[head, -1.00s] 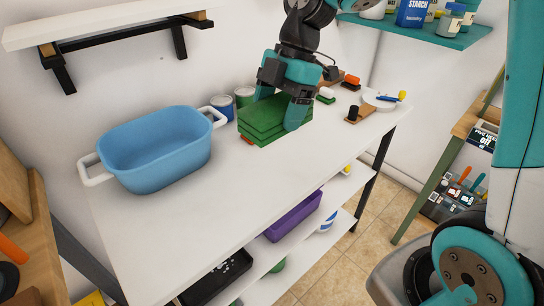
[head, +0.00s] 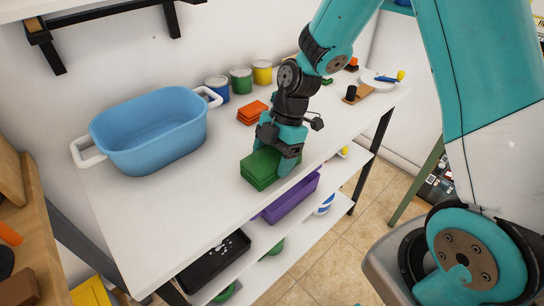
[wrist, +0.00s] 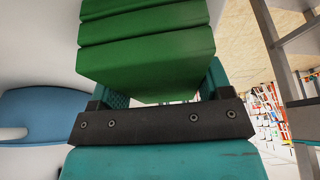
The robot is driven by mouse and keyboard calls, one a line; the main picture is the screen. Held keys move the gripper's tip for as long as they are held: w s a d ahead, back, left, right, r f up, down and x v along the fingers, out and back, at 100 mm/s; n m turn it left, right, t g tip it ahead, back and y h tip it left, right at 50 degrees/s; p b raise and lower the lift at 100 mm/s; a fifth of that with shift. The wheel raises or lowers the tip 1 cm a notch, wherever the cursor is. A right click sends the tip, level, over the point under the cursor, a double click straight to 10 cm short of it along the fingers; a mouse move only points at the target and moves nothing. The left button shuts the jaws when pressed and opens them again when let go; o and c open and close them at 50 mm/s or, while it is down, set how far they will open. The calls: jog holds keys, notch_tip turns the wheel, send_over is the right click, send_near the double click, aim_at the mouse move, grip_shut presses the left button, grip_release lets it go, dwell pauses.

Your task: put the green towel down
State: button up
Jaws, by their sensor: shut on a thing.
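The green towel (head: 261,167) is a folded, layered block at the front edge of the white table, right of the blue tub. My gripper (head: 287,165) comes down on its right side and is shut on it. In the wrist view the towel (wrist: 150,50) fills the upper middle, between the fingers of my gripper (wrist: 165,98). The towel is at or just above the tabletop; I cannot tell whether it touches.
A blue tub (head: 150,130) with white handles stands on the table (head: 205,215) to the left. An orange folded cloth (head: 253,112) and several paint cans (head: 241,80) are behind. A purple bin (head: 291,196) is on the shelf below. The tabletop left of the towel is clear.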

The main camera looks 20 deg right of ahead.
jog(key=shift+f, duration=0.1)
jog(key=o, duration=1)
jog(key=v, duration=1.2)
jog(key=s+a+r+m, duration=0.2)
jog(key=s+a+m, duration=0.1)
jog(key=s+m, duration=0.2)
jog(key=s+a+r+m+t, duration=0.1)
jog(key=s+a+r+m, duration=0.1)
jog(key=s, duration=0.6)
jog(key=s+a+r+m, duration=0.3)
jog(key=s+a+m, duration=0.1)
jog(key=s+m, duration=0.2)
jog(key=shift+s+a+m, duration=0.15)
jog(key=shift+m, duration=0.65)
